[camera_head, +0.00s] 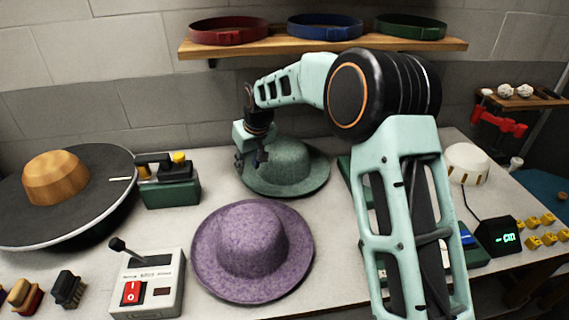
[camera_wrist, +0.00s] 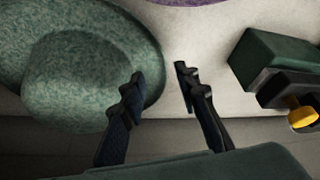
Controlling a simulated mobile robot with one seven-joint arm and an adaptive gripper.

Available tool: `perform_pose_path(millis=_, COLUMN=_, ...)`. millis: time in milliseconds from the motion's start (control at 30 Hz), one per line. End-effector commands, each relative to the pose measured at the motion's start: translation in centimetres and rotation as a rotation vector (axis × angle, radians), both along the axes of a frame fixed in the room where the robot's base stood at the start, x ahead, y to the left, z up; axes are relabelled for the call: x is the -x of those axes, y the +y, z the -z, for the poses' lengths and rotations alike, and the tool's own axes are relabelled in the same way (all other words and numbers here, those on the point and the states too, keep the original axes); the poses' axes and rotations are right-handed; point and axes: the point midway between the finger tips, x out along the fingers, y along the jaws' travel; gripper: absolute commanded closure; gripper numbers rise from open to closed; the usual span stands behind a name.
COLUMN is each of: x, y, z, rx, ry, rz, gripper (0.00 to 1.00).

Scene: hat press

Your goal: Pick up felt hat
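A purple felt hat (camera_head: 251,250) lies brim down at the front middle of the table; a sliver of it shows at the top of the wrist view (camera_wrist: 195,2). A green felt hat (camera_head: 300,168) lies brim down behind it, and in the wrist view (camera_wrist: 75,75) it fills the left side. My gripper (camera_head: 250,163) is at the left edge of the green hat in the head view.
A dark green device (camera_head: 172,192) with a yellow knob stands left of my gripper. A wooden hat block (camera_head: 55,178) on a round plate is far left. A control box (camera_head: 150,285) is at the front. A shelf (camera_head: 320,47) with hat bands hangs above.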

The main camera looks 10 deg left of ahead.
Motion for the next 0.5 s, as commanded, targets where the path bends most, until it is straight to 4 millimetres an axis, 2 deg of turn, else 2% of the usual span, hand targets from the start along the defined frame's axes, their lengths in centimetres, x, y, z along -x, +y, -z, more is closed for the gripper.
perform_pose_path(millis=100, x=-0.5, y=0.5, z=1.7, rx=0.002, ry=0.001, rz=-0.001, gripper=0.71)
perform_pose_path(millis=367, x=-1.1, y=1.0, z=3.4, rx=0.000, ry=0.000, rz=-0.001, gripper=0.71)
perform_pose_path(millis=500, x=-1.5, y=1.7, z=5.2, rx=0.002, ry=0.001, rz=-0.003, gripper=0.71)
